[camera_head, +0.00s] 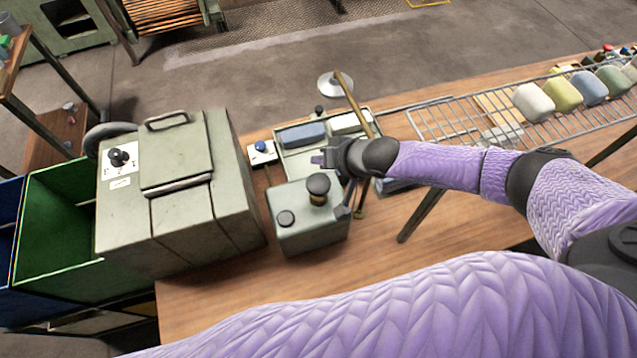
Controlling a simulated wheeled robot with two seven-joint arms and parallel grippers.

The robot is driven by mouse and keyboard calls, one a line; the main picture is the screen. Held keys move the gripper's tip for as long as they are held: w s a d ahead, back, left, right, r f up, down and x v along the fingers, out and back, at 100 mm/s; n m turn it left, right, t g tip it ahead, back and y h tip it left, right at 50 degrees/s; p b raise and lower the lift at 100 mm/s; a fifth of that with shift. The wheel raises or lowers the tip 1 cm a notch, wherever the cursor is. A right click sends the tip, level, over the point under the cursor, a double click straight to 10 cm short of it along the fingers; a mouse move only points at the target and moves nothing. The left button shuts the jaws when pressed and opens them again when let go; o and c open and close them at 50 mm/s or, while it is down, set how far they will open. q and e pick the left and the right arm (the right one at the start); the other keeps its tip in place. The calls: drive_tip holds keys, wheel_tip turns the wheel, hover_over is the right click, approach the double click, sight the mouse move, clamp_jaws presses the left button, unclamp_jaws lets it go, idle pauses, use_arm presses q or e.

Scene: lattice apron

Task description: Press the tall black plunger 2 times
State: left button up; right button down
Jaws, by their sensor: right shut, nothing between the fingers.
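The tall black plunger (318,186) stands upright on top of a small grey-green box (310,240), on the wooden bench. My right gripper (320,157) is shut and empty. It appears just behind and above the tall plunger in the picture, with its fingers pointing left. A gap shows between the fingers and the plunger's cap. My left gripper is not in view.
A large grey-green machine (180,230) stands left of the box. Behind are a tray with blue and pale blocks (302,135), a blue button (261,147) and a slanted rod (352,102). A wire rack (450,125) holds several coloured blocks at right. The bench front (205,300) is clear.

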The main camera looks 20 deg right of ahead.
sight(322, 186)
use_arm(q)
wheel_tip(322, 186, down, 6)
drive_tip(key=b, duration=0.5)
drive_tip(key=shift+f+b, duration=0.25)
drive_tip(key=shift+b, duration=0.05)
use_arm(e)
wheel_tip(322, 186, down, 7)
drive_tip(key=shift+r, duration=0.1)
use_arm(q)
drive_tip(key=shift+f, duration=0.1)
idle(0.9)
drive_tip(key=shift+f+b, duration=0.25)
drive_tip(key=shift+b, duration=0.1)
use_arm(e)
drive_tip(key=shift+f, duration=0.5)
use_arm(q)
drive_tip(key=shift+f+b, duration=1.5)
use_arm(e)
drive_tip(key=shift+f, duration=1.7)
drive_tip(key=shift+r, duration=0.1)
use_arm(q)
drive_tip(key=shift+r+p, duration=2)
use_arm(e)
drive_tip(key=shift+r, duration=2.05)
wheel_tip(322, 186, up, 5)
drive_tip(key=p, duration=0.5)
drive_tip(key=shift+r, duration=0.1)
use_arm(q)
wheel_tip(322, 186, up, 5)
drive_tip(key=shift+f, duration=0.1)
